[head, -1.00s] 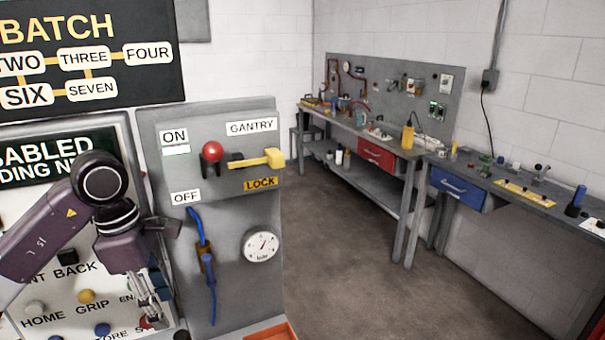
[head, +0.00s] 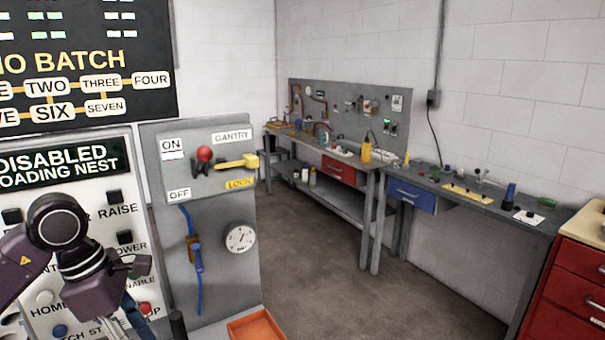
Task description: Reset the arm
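The control panel (head: 108,208) at the left carries a sign reading "DISABLED" and "LOADING NEST". It has black buttons, including one by "RAISE" (head: 115,196), a white button by "HOME" (head: 45,298), a blue button (head: 60,331) and a red button (head: 146,308). My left gripper (head: 122,326) hangs in front of the panel's lower part and hides some labels and buttons. Its fingers are small and overlap the panel, so I cannot tell whether they are open. My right gripper is not in view.
A grey gantry board (head: 228,285) has a red-knobbed lever (head: 204,154) near "ON", a yellow lock handle (head: 238,162), a blue-handled cord (head: 197,258) and a gauge (head: 240,238). An orange tray (head: 258,326) lies below. Workbenches (head: 470,195) line the far wall; floor between is clear.

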